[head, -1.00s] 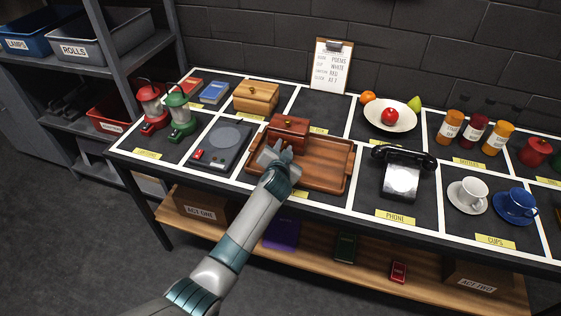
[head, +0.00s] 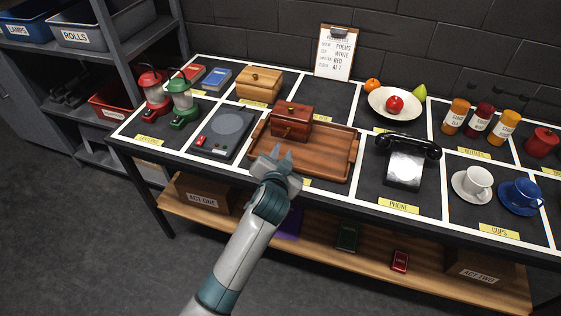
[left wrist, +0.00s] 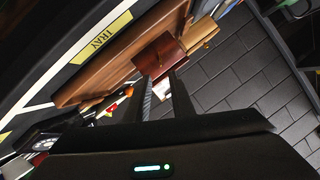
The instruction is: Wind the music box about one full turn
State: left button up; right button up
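The music box, a small red-brown wooden box (head: 291,118), stands at the back left of the wooden tray (head: 325,165). A small brass-coloured part shows on its front. In the left wrist view the box (left wrist: 160,54) lies just beyond the fingertips, on the tray (left wrist: 100,80). My left gripper (head: 277,156) is over the tray's front left edge, apart from the box. Its two fingers (left wrist: 163,92) are spread with nothing between them. My right gripper is in neither view.
A grey-topped device (head: 225,132) lies left of the tray and a black phone (head: 407,150) stands to its right. A lighter wooden box (head: 259,86) is behind left. A fruit bowl (head: 396,104) is behind right. The compartment behind the music box is clear.

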pick_arm(q)
jog(key=shift+v, duration=2.1)
